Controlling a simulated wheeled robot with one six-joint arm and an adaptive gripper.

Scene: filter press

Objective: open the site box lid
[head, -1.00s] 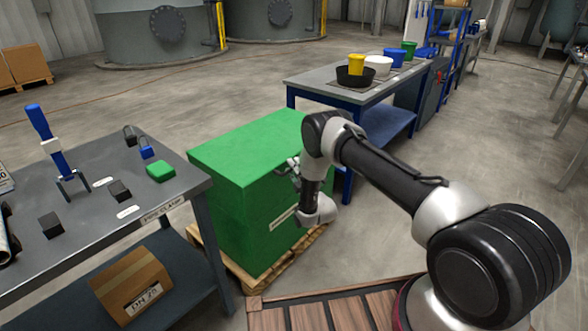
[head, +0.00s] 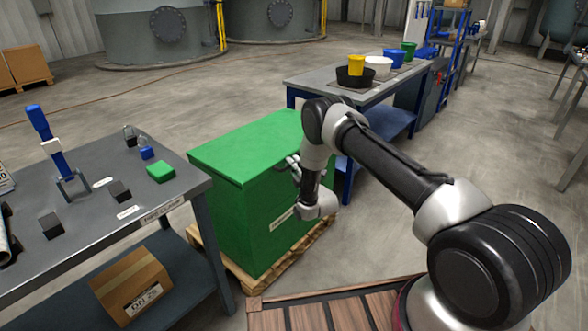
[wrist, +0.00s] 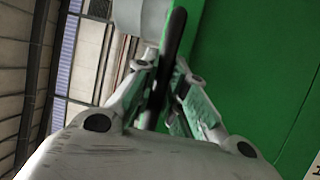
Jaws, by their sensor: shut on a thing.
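The green site box (head: 228,220) stands on a pallet in the middle of the head view, with its green lid (head: 250,145) on top. The lid's near edge shows as a thin lip and looks only slightly raised, if at all. My gripper (head: 291,165) is at the lid's edge on the right side of the box, partly hidden by my wrist. The box's green face fills the right side there. The exact contact is hard to see.
A grey workbench (head: 110,215) with a blue-handled tool and small blocks stands close on the left. A blue-legged table (head: 320,82) with tubs stands behind on the right. The wooden pallet (head: 262,284) sticks out under the box. Floor behind the box is clear.

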